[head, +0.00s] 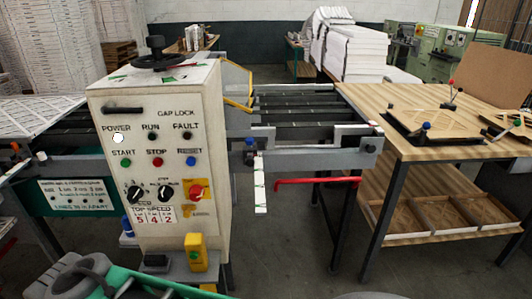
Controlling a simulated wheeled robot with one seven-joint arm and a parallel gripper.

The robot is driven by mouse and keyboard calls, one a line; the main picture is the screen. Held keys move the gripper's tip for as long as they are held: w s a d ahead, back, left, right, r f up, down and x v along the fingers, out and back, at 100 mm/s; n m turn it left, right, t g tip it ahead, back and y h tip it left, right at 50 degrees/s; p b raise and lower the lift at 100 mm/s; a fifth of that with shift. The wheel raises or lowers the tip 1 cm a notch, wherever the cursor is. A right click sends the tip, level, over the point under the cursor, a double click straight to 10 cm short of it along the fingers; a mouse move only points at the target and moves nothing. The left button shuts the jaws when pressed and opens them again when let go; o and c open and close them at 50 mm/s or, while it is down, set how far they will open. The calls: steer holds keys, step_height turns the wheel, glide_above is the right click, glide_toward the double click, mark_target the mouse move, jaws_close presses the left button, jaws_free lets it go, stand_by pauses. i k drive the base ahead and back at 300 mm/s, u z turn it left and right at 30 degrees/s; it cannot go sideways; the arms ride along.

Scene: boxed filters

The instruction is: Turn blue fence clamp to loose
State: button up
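A blue knob (249,142) stands on the grey fence rail just right of the control cabinet, above a hanging pale strip marked in green (260,186). I cannot tell which of the two is the fence clamp, or whether either is tight or loose. My gripper does not show in the head view.
The control cabinet (158,190), with buttons, dials and a black handwheel (162,55), stands left of the rail. A red bar (315,181) juts out below. A wooden workbench (440,140) stands right. Open floor (295,240) lies in front.

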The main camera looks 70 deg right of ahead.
mark_target(249, 142)
steer(key=u, duration=2.3)
steer(key=k, duration=2.15)
steer(key=z, duration=0.6)
